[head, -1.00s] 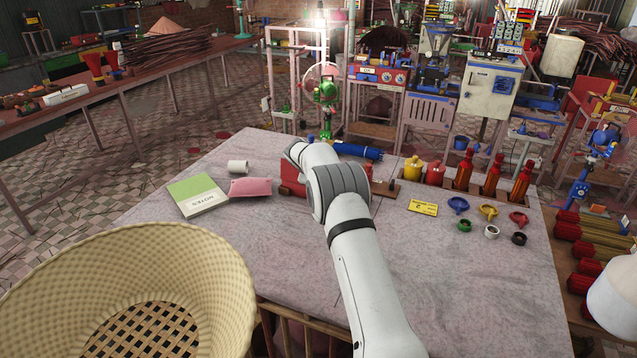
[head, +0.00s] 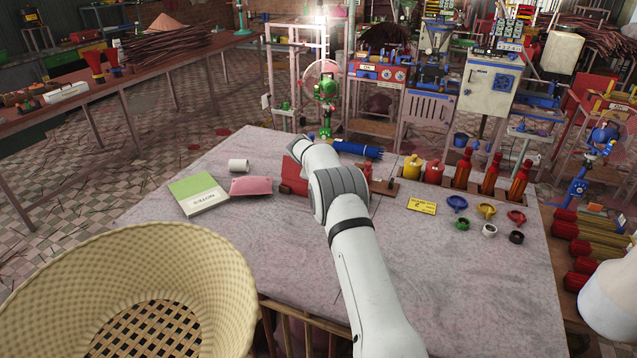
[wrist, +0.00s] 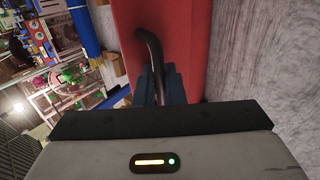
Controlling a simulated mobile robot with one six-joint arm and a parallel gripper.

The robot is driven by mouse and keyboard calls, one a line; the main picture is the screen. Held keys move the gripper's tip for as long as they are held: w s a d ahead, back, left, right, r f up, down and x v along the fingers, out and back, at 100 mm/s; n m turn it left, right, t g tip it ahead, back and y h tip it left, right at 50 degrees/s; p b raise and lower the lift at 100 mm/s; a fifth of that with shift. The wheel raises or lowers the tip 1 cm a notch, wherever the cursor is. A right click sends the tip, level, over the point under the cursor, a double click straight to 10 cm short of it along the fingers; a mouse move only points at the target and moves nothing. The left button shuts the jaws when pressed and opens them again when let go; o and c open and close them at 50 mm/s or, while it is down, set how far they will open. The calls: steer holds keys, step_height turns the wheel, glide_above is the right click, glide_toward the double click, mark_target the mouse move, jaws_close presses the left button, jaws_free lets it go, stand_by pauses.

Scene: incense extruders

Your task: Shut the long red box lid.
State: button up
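The long red box (head: 293,178) is on the grey-covered table, mostly hidden behind my arm in the head view. In the wrist view, its red lid (wrist: 182,25) fills the upper middle and carries a dark curved handle (wrist: 152,45). My gripper (wrist: 161,72) has its dark blue fingers close together around the handle's lower part. They look shut on it, with the lid right behind. My gripper is hidden by the arm in the head view. The lid's exact angle and its gap to the box are hard to tell.
A green notebook (head: 198,195), a pink cloth-like piece (head: 251,186) and a white roll (head: 238,165) lie left of the box. A blue bundle (head: 358,150) lies behind. Bottles and small rings stand right. A wicker basket (head: 225,290) is in front; the table's front right is clear.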

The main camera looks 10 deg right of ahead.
steer(key=shift+w+d+r, duration=0.15)
